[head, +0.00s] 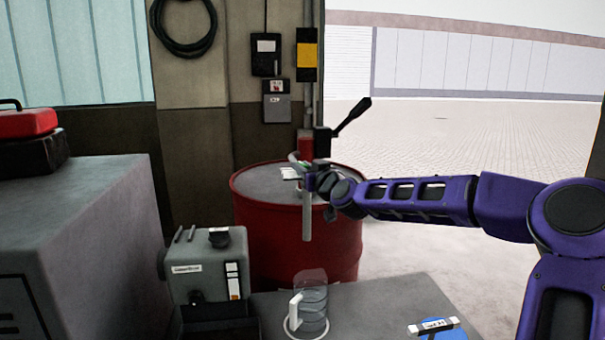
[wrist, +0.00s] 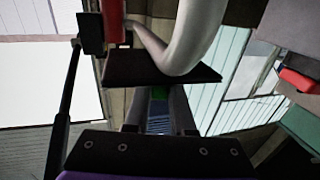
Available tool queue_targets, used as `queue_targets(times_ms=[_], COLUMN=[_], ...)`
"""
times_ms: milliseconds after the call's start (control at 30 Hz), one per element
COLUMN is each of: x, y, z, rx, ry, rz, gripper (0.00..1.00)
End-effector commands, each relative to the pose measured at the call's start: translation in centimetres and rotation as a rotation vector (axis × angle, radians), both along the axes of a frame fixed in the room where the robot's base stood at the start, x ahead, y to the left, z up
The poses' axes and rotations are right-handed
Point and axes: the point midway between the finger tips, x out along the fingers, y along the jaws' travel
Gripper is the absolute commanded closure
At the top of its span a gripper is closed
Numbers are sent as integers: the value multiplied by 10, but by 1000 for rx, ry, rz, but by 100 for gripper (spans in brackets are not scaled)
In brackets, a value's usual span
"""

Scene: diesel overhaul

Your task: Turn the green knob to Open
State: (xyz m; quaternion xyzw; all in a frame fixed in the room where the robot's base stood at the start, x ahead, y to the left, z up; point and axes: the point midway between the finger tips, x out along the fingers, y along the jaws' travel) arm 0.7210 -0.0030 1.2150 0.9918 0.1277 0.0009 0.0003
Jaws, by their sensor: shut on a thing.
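The green knob shows only as a small green patch between my fingers in the wrist view (wrist: 158,94), and as a speck of green beside the pump in the head view (head: 304,166). My gripper (head: 313,180) is at the pump on top of the red drum (head: 270,215), its fingers shut on the green knob. A pale curved spout (wrist: 188,38) and a dark flat plate (wrist: 150,68) lie just beyond the fingers in the wrist view. Most of the knob is hidden, and I cannot read any Open marking or the knob's angle.
The red pump body (head: 305,144) and its black lever (head: 352,116) rise beside my gripper. A grey box (head: 205,265) stands left. Open floor lies to the right.

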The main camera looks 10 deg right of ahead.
Motion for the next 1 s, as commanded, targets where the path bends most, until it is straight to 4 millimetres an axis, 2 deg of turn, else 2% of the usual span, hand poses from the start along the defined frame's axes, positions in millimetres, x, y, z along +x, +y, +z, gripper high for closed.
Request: queue_targets(times_ms=[1000], x=[1], y=[1], z=[3], rx=[1], ry=[3], rz=[-692], gripper=[100])
